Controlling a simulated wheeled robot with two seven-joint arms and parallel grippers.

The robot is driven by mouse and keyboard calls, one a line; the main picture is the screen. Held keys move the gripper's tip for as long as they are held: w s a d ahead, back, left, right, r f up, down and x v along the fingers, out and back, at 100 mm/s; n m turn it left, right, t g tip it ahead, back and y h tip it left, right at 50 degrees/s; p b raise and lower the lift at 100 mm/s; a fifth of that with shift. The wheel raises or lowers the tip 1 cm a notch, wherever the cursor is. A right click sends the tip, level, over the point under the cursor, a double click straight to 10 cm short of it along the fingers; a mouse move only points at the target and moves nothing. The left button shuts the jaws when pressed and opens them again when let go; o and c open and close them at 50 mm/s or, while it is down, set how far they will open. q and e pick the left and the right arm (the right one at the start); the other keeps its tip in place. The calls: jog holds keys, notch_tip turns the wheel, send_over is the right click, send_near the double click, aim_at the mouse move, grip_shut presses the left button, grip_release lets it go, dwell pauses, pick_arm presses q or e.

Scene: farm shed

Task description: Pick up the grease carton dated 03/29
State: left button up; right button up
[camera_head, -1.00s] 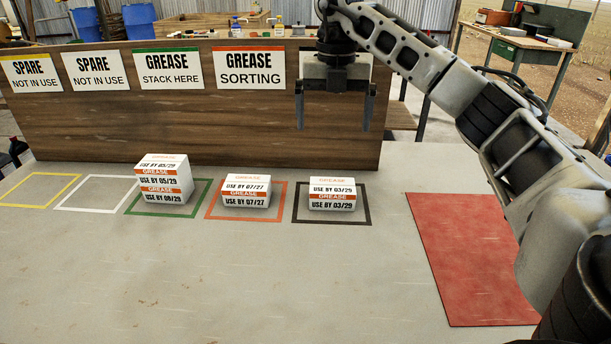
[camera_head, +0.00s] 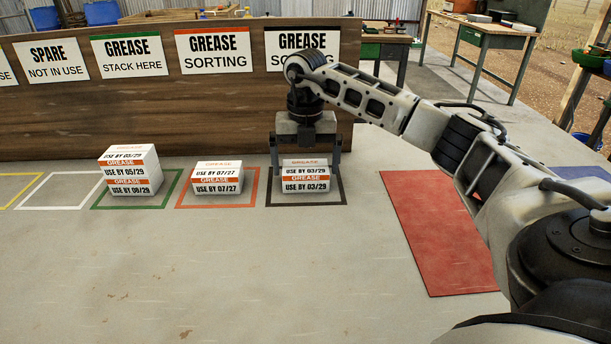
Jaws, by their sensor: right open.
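The gripper body hangs over the carton's rear top edge. My left gripper is not in view.
Further left, stacked cartons (camera_head: 130,170) sit in the green outline. A wooden board (camera_head: 200,120) with signs stands behind. A red mat (camera_head: 440,235) lies right. The front bench is clear.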

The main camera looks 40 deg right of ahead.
jog(key=shift+f, duration=0.65)
jog(key=c, duration=0.9)
jog(key=shift+o, duration=0.2)
jog(key=shift+r, duration=0.15)
